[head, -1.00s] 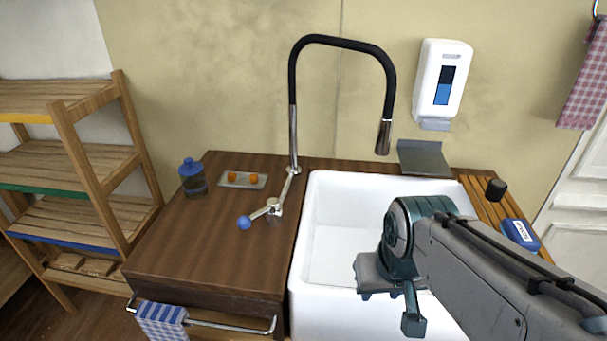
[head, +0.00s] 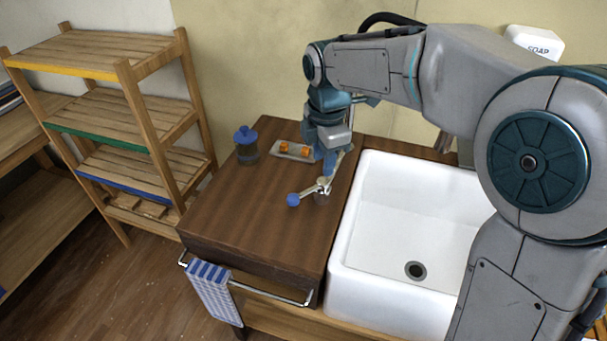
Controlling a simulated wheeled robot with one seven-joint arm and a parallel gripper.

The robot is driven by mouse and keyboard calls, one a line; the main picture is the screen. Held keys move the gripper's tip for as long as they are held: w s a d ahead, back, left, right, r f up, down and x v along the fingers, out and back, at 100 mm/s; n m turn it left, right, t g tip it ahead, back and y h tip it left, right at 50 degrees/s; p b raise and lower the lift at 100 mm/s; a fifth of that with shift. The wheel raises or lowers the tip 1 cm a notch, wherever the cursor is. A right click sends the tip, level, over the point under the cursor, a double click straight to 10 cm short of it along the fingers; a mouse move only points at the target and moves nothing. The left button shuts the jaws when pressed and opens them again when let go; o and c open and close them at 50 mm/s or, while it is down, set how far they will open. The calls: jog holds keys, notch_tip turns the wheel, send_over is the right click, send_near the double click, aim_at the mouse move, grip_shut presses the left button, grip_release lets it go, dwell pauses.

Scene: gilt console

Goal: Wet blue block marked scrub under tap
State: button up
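My gripper (head: 331,165) points down over the counter at the back, close to the tap's base. Its fingers overlap in this view, so I cannot tell whether it is open or touching the tap. The tap's lever with a blue knob (head: 293,200) sticks out to the front left of the base. The black tap hose (head: 392,18) is mostly hidden behind my arm. The spout's metal end (head: 444,142) shows below my arm. The white sink (head: 405,215) looks empty, with a dark drain (head: 415,270). The blue scrub block is not in view now.
A blue-lidded jar (head: 246,146) and a tray (head: 293,151) with orange pieces stand on the wooden counter (head: 250,205). A checked towel (head: 210,290) hangs on the front rail. A slatted shelf (head: 110,130) stands left. My arm covers the right side.

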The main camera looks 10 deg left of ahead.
aim_at(300, 195)
jog(key=w+a+n, duration=0.1)
jog(key=a+n, duration=0.3)
jog(key=a, duration=0.1)
jog(key=shift+g, duration=0.3)
jog(key=f+p, duration=0.1)
jog(key=f, duration=0.5)
jog(key=f+p, duration=0.1)
jog(key=f, duration=0.6)
jog(key=shift+w+a+f, duration=0.2)
jog(key=shift+f, duration=0.1)
grip_shut()
